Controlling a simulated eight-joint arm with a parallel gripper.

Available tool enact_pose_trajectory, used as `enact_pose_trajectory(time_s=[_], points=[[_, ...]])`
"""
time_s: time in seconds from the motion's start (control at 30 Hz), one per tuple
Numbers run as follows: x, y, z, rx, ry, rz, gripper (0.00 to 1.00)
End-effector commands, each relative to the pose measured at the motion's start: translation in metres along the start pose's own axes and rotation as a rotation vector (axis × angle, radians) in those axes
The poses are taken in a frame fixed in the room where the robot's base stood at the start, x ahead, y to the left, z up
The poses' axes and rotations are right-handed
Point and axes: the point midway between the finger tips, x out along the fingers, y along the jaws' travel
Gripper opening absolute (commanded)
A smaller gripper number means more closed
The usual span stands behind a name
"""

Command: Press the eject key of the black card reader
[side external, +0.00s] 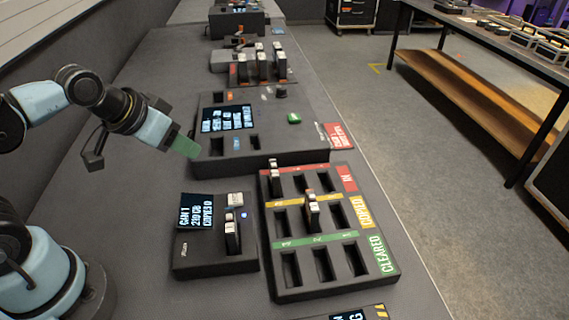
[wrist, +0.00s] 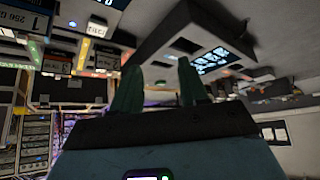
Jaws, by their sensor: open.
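The black card reader (side external: 190,258) sits on the grey bench in the lower middle of the side view. It has a lit text screen (side external: 196,211), a pale key or block (side external: 235,199) at its top right, a small blue-lit spot and a dark card (side external: 232,238) standing upright in it. Which part is the eject key is unclear. My gripper (side external: 187,146) is above and behind the reader, beside the left edge of the larger console. Its green fingers show apart and empty in the wrist view (wrist: 156,88).
A larger dark console (side external: 262,142) with a screen and green button lies behind the reader. A slotted tray (side external: 330,285) with red, yellow and green rows stands to its right, holding a few upright cards. More card gear (side external: 258,68) stands farther back.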

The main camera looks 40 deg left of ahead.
Motion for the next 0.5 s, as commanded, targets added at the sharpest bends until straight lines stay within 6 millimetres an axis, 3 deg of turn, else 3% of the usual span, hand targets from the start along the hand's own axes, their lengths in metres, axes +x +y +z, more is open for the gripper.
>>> enact_pose_trajectory(time_s=[0.03,0.27,0.5], points=[[0.0,0.0,0.0,0.0,0.0,0.0,0.36],[0.0,0.0,0.0,0.0,0.0,0.0,0.0],[0.0,0.0,0.0,0.0,0.0,0.0,0.0]])
